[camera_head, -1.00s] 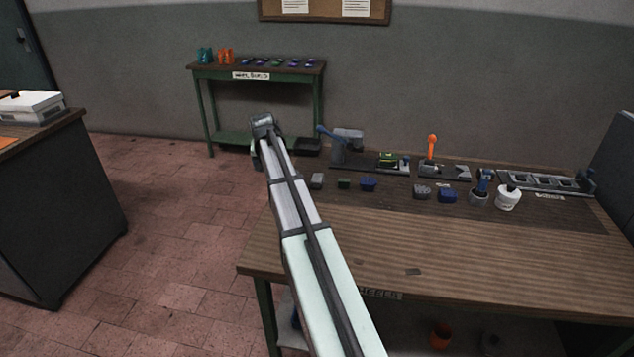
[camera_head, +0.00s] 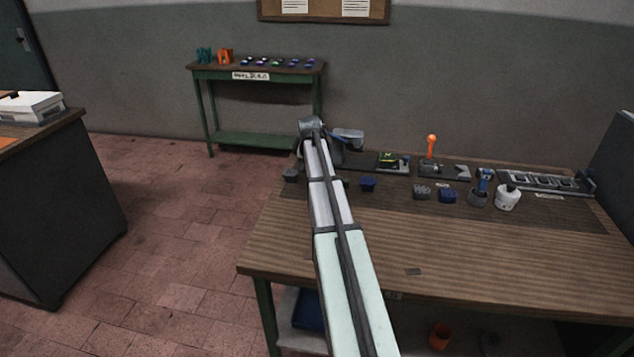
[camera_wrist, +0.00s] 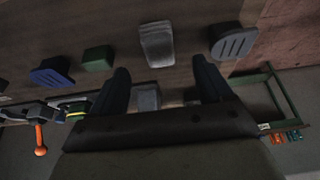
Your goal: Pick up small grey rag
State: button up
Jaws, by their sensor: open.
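My gripper (camera_wrist: 162,68) is open over the far left part of the bench, well away from that patch. A light grey block (camera_wrist: 157,43) shows just past the fingertips, and a grey shape (camera_wrist: 147,97) shows between the fingers. I see nothing held. In the head view my arm hides the fingers.
A dark grey ribbed block (camera_wrist: 232,40), a green block (camera_wrist: 97,58) and a blue block (camera_head: 368,184) sit on the dark mat. The bench front (camera_head: 500,265) is mostly clear.

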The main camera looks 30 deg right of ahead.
jog(key=shift+x, duration=3.3)
jog(key=c, duration=1)
